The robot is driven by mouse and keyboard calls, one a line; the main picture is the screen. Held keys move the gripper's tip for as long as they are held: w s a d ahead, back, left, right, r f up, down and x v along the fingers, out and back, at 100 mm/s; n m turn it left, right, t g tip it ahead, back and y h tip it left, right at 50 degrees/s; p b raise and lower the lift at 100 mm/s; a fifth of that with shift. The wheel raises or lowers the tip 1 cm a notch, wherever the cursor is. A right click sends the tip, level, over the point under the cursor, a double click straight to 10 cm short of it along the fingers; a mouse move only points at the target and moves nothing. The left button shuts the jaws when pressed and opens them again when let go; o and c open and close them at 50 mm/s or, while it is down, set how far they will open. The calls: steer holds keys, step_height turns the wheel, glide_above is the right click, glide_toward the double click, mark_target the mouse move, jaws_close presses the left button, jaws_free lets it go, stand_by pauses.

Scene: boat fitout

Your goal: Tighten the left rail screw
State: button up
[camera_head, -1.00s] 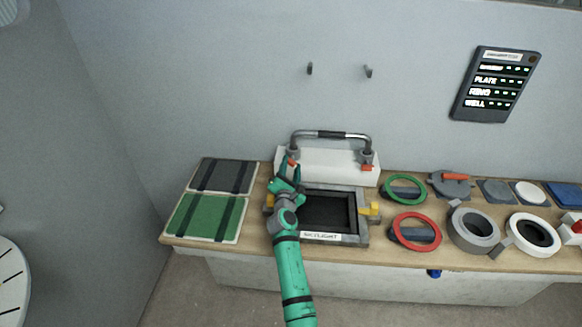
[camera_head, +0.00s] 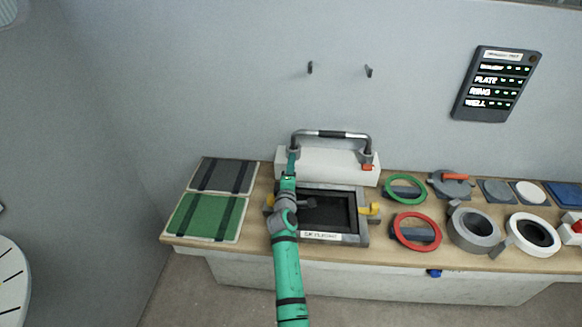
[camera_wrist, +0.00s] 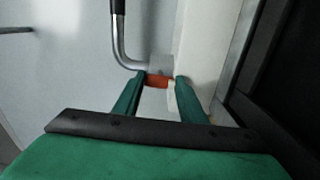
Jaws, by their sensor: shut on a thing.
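The rail (camera_head: 331,135) is a bent metal bar with a dark middle grip, standing on a white block (camera_head: 325,165). Its right foot has an orange-red screw (camera_head: 368,167). The left rail screw is hidden behind my arm in the head view. In the wrist view the orange-red left screw (camera_wrist: 157,81) sits at the foot of the rail (camera_wrist: 124,40), between the fingertips. My gripper (camera_wrist: 160,84) is shut on it, one green finger on each side. In the head view my gripper (camera_head: 290,165) is at the rail's left foot.
The skylight frame (camera_head: 320,237) with yellow clamps lies just in front of the block, under and beside my arm. Green and dark panels (camera_head: 205,217) lie to the left. Green and red rings (camera_head: 417,231) and other parts crowd the bench on the right.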

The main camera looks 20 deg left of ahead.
steer(key=shift+f+m, duration=0.1)
steer(key=shift+m, duration=0.7)
steer(key=o, duration=1.1)
steer(key=shift+c, duration=0.2)
steer(key=v, duration=1.1)
